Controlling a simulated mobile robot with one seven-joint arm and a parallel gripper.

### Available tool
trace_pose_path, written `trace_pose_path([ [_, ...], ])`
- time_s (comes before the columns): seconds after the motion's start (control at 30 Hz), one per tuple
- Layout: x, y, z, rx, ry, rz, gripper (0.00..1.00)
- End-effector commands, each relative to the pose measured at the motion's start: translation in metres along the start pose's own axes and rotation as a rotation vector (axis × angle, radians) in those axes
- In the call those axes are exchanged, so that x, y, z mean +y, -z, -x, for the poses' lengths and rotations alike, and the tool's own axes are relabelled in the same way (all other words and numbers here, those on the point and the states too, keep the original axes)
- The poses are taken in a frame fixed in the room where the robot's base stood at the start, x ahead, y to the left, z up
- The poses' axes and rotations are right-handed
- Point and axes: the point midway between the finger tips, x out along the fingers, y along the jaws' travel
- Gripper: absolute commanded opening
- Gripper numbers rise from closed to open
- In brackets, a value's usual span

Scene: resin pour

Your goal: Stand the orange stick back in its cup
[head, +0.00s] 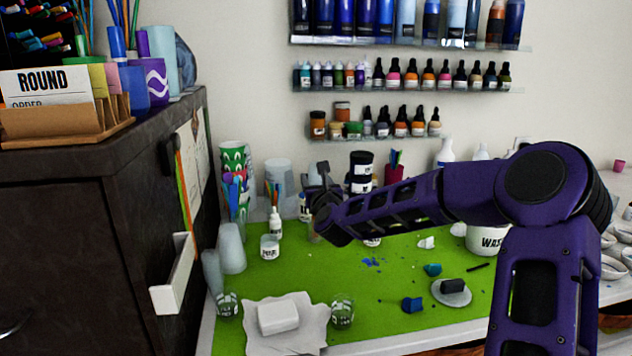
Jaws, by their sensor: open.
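My gripper (318,196) is at the end of my purple arm, over the back part of the green mat, open, with no held object visible. I cannot make out a loose orange stick on the mat; the arm covers part of it. A clear cup (275,172) at the back holds several thin sticks, some orange-toned, left of my gripper. A dark red cup (394,174) with colored sticks stands behind my arm, to the right of my gripper. Which cup belongs to the orange stick cannot be told.
The green mat (392,290) carries blue scraps, a white block (278,316) on paper, and small clear cups (342,312). Stacked cups and a white bottle (275,222) stand at left. A dark cabinet (70,250) bounds the left; bottle shelves hang behind. The mat's middle has free room.

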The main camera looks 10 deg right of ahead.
Motion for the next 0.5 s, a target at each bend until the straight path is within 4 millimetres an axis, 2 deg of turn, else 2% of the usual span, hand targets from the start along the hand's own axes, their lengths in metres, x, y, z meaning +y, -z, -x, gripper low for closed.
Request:
trace_pose_path([
  [0.13,-0.001,-0.001,0.007,0.0,0.0,0.001,0.54],
  [0.27,-0.001,-0.001,0.025,0.0,0.001,0.002,0.54],
  [0.5,-0.001,-0.001,0.078,0.002,0.001,0.003,0.54],
])
